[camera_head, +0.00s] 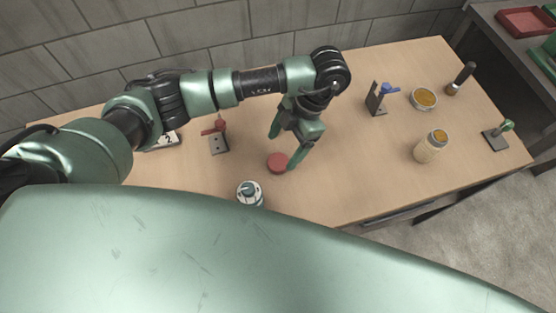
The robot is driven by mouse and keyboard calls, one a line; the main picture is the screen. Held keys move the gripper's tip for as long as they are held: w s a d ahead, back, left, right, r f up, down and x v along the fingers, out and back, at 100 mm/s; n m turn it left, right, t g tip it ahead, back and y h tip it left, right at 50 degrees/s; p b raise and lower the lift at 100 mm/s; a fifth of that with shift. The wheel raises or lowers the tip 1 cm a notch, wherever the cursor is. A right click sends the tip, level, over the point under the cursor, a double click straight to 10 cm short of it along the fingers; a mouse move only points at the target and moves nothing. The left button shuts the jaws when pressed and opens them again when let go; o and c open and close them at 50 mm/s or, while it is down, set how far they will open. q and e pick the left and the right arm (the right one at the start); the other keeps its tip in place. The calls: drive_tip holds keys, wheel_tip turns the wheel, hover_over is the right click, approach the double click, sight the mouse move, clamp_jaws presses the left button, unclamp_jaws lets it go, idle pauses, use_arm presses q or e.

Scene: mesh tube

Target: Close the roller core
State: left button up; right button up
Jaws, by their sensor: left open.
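A round red disc (277,163), like a cap, lies flat on the wooden table in front of my left gripper. A small upright cylinder (249,193) with a white and teal top stands just nearer to me, its lower part hidden by my own body. I cannot tell for sure which thing is the roller core. My left gripper (283,153) points down with its green fingers apart. One fingertip is close beside the red disc; I cannot tell if it touches. My right gripper is not in view.
A stand with a red lever (217,136) is left of the gripper. To the right are a stand with a blue part (379,97), a jar (431,146), a round dish (424,99), a dark-handled tool (461,78) and a green-knobbed plate (498,135). The table middle-right is clear.

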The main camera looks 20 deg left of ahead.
sight(277, 161)
use_arm(q)
drive_tip(key=x, duration=0.1)
drive_tip(key=p+x, duration=0.1)
drive_tip(key=x, duration=0.2)
drive_tip(key=shift+d+f, duration=0.1)
drive_tip(key=shift+d, duration=0.15)
drive_tip(key=shift+a+f, duration=0.15)
drive_tip(key=shift+f, duration=0.4)
drive_tip(key=c, duration=1.4)
